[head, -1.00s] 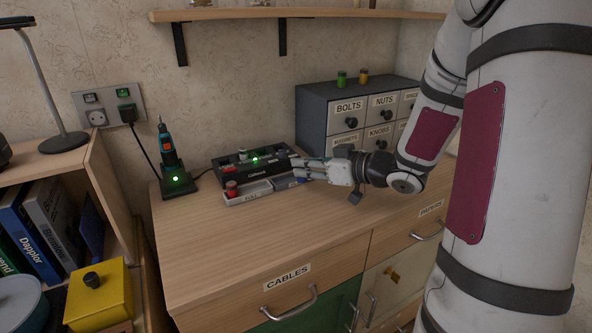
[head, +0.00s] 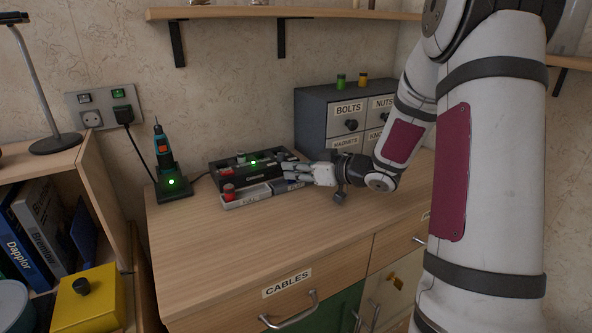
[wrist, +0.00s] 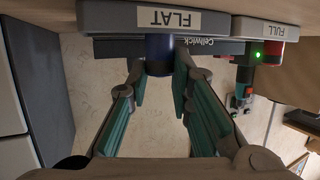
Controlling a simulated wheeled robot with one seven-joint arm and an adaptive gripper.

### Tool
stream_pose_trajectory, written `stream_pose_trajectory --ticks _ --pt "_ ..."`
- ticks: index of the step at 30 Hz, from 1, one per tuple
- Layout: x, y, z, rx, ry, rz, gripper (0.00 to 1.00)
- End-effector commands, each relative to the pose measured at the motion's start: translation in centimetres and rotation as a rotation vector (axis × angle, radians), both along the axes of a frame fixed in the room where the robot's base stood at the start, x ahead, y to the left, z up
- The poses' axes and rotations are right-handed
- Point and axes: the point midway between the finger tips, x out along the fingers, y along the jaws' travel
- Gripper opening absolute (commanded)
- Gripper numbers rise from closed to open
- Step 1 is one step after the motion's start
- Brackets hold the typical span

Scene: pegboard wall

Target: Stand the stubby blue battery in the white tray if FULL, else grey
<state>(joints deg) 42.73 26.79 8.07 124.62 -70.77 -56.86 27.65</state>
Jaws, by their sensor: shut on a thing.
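My gripper (wrist: 163,70) is shut on the stubby blue battery (wrist: 160,55), which shows between the fingertips in the wrist view. That view is upside down. The battery overlaps the grey tray (wrist: 105,20), labelled FLAT; I cannot tell whether it touches the tray floor. The white tray (wrist: 275,29), labelled FULL, is beside it. In the head view, the white tray (head: 252,197) is left of the grey one (head: 290,186), and my gripper (head: 289,172) reaches in from the right. The fingers mostly hide the battery there.
A black Cellwick charger (head: 235,177) with a green light stands behind the trays. A red battery (head: 229,192) stands at the white tray's left end. A screwdriver (head: 164,153) stands in its dock at left. Labelled drawers (head: 322,110) stand behind right. The front counter is clear.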

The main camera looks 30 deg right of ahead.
Motion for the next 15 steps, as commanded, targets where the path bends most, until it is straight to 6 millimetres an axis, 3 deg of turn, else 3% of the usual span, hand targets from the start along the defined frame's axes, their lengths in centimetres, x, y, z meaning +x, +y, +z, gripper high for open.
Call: stream_pose_trajectory --ticks 5,6,8,15 --pt "-0.01 0.0 -0.31 0.001 0.0 0.0 0.0" --pt "-0.02 0.01 -0.29 0.0 0.0 0.0 0.27" --pt "-0.02 0.0 -0.27 0.0 0.0 0.0 0.4" --pt "-0.02 0.01 -0.26 0.0 0.0 0.0 0.4"
